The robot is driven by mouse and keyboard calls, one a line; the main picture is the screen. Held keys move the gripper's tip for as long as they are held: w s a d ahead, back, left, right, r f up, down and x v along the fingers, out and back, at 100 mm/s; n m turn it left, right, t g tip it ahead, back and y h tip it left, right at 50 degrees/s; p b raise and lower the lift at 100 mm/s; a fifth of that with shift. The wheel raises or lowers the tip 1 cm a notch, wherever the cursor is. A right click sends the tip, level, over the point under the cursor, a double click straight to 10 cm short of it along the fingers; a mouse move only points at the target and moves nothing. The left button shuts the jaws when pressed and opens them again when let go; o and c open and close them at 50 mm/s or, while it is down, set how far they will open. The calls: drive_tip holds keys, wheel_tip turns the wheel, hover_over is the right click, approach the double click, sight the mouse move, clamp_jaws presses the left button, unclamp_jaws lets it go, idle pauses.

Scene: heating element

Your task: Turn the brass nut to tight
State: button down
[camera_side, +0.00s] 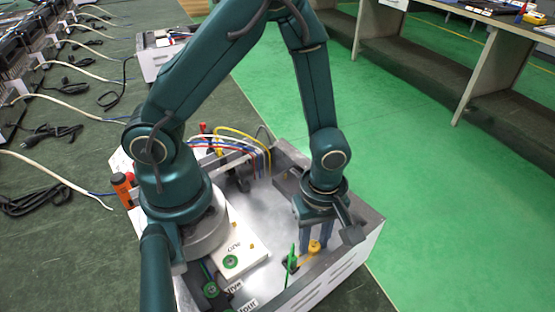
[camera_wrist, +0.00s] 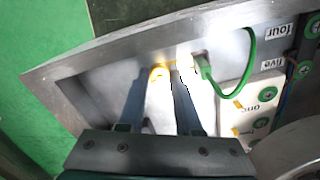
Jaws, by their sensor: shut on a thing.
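The brass nut (camera_side: 314,247) is a small yellow piece near the right inner wall of the metal case (camera_side: 352,252). My gripper (camera_side: 316,246) points down over it, with the fingertips on either side of the nut, shut on it. In the wrist view the nut (camera_wrist: 159,74) shows bright yellow between the ends of my gripper (camera_wrist: 163,82). Glare there hides the exact contact and the thread under the nut.
A white block (camera_side: 238,250) with green-ringed screws and printed labels lies left of my gripper. The case walls stand close on the right. Coloured wires (camera_side: 240,140) cross the back of the case. An orange-handled tool (camera_side: 121,186) stands at the left.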

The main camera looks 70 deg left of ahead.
drive_tip(key=shift+m, duration=0.3)
drive_tip(key=m, duration=0.5)
drive_tip(key=shift+m, duration=0.4)
drive_tip(key=m, duration=1.2)
drive_tip(key=shift+m, duration=0.3)
drive_tip(key=m, duration=0.6)
drive_tip(key=shift+m, duration=0.3)
drive_tip(key=c, duration=0.6)
unclamp_jaws()
